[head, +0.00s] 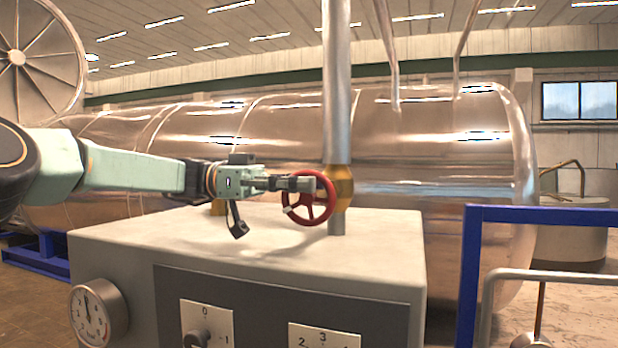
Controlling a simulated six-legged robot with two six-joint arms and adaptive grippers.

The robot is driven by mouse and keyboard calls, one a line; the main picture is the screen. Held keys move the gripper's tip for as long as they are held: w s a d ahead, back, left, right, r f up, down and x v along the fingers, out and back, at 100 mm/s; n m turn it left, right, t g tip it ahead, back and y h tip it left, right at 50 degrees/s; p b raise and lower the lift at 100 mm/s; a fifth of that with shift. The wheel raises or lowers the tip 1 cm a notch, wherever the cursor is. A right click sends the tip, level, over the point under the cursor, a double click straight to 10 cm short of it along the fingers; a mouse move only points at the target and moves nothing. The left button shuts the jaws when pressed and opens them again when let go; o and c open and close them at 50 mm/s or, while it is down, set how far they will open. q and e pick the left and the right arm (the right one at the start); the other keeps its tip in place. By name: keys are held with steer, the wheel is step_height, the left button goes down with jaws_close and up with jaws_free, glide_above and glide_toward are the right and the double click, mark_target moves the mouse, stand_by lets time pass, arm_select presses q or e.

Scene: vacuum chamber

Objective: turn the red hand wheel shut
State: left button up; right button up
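The red hand wheel (310,199) stands upright on the left of a brass valve body (344,186) on a vertical grey pipe. Its rim and spokes show, with a small pale knob at its lower left. My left gripper (302,184) reaches in from the left, its tip overlapping the upper part of the wheel. I cannot tell whether it touches the rim or is shut on it, as the fingers are seen nearly side-on. A dark part hangs below the gripper's body. My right gripper is not in view.
The pipe (336,85) rises from a pale cabinet (130,232) with a round gauge (90,316) and dials on its front. A large shiny tank (440,150) lies behind. A blue rail (540,215) stands at the right. The cabinet's top is mostly clear.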

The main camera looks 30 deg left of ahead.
arm_select(q)
steer(key=shift+w+d+f, duration=0.15)
steer(key=shift+w+d, duration=0.25)
steer(key=shift+w, duration=0.05)
steer(key=shift+s+a, duration=0.1)
steer(key=shift+s, duration=0.2)
steer(key=shift+c, duration=0.2)
steer(key=shift+s, duration=0.1)
steer(key=shift+c, duration=1.5)
steer(key=shift+w, duration=0.3)
jaws_close()
steer(key=shift+s, duration=0.15)
